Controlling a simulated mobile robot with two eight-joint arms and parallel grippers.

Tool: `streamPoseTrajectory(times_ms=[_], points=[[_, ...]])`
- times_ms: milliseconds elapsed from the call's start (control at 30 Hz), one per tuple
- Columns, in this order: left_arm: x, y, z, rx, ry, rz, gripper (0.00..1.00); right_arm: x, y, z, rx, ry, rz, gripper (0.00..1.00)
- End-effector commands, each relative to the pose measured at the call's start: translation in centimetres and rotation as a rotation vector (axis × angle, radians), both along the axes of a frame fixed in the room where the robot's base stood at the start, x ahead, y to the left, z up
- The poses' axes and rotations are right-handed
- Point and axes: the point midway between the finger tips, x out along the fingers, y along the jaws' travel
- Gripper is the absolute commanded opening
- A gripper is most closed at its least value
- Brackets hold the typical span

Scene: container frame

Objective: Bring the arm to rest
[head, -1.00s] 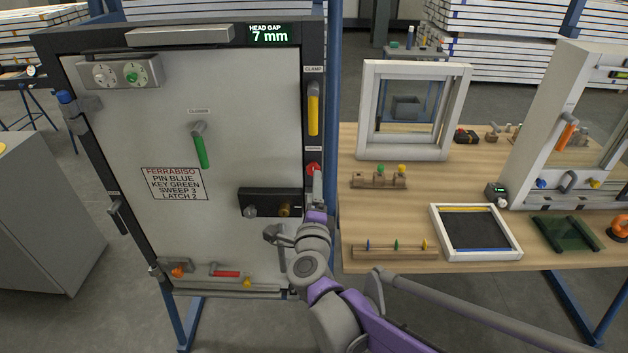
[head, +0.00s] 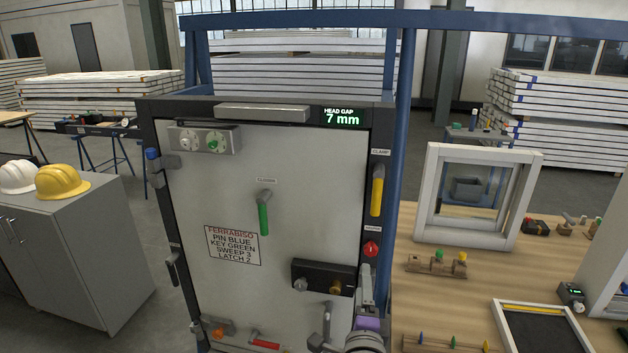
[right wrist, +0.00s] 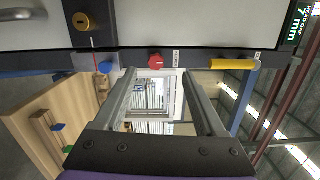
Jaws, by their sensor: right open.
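My right gripper (head: 367,290) is at the lower right edge of the grey door panel (head: 200,290), below the red knob (head: 371,249). In the right wrist view my right gripper (right wrist: 158,90) has its two fingers well apart with nothing between them. The red knob (right wrist: 157,62) shows there just beyond the fingers, apart from them. The yellow clamp handle (head: 377,190) hangs down above the knob; it also shows in the right wrist view (right wrist: 232,64). My left gripper is in neither current view.
A black lock block (head: 322,277) and a green-handled lever (head: 264,215) stick out from the panel. The display (head: 343,118) reads 7 mm. A wooden bench (head: 455,290) with a white window frame (head: 475,235) stands at right. A grey cabinet (head: 95,260) stands at left.

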Motion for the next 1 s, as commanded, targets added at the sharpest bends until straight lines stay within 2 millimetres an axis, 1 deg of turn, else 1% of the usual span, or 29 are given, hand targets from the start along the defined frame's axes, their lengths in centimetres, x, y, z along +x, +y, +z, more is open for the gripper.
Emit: streamPoseTrajectory(times_ms=[67, 133, 167, 200, 267, 300, 367, 400, 467, 500, 600, 700, 767, 867, 1000], points=[[0.1, 0.0, 0.3, 0.000, -0.001, 0.000, 0.50, -1.0, 1.2, 0.4, -0.151, 0.030, 0.114, 0.73], [0.1, 0.0, 0.5, 0.000, -0.003, 0.000, 0.50, -2.4, 2.6, -0.3, -0.336, 0.082, 0.244, 0.73], [0.2, 0.0, 0.6, 0.000, -0.003, 0.000, 0.50, -3.2, 3.1, -0.9, -0.421, 0.112, 0.302, 0.73], [0.2, 0.0, 0.7, 0.000, -0.004, 0.000, 0.50, -4.4, 3.7, -2.0, -0.536, 0.159, 0.379, 0.73], [0.2, 0.0, 0.9, 0.000, -0.005, 0.000, 0.50, -6.6, 4.1, -4.3, -0.705, 0.243, 0.491, 0.73], [0.3, 0.0, 1.0, 0.000, -0.005, 0.000, 0.50, -8.2, 4.1, -6.0, -0.815, 0.309, 0.563, 0.73], [0.3, 0.0, 1.2, 0.000, -0.006, 0.000, 0.50, -10.9, 3.3, -8.9, -0.970, 0.420, 0.666, 0.73], [0.4, 0.0, 1.3, 0.000, -0.007, 0.000, 0.50, -12.8, 2.5, -10.7, -1.062, 0.500, 0.731, 0.73], [0.4, 0.0, 1.4, 0.000, -0.008, 0.000, 0.50, -15.7, 1.0, -13.2, -1.181, 0.617, 0.816, 0.73], [0.4, 0.0, 1.5, 0.000, -0.008, 0.000, 0.50, -17.3, 0.0, -14.5, -1.241, 0.689, 0.861, 0.73], [0.5, 0.0, 1.6, 0.000, -0.009, 0.000, 0.50, -20.8, -2.4, -16.8, -1.346, 0.838, 0.951, 0.73], [0.5, 0.0, 1.7, 0.000, -0.009, 0.000, 0.50, -22.9, -3.9, -17.9, -1.400, 0.933, 1.003, 0.73], [0.5, 0.0, 1.7, 0.000, -0.009, 0.000, 0.50, -23.6, -4.5, -18.2, -1.415, 0.965, 1.019, 0.73], [0.5, 0.0, 1.7, 0.000, -0.009, 0.000, 0.50, -24.0, -4.8, -18.4, -1.426, 0.984, 1.030, 0.73], [0.5, 0.0, 1.7, 0.000, -0.009, 0.000, 0.50, -24.0, -4.7, -18.4, -1.425, 0.983, 1.029, 0.73]])
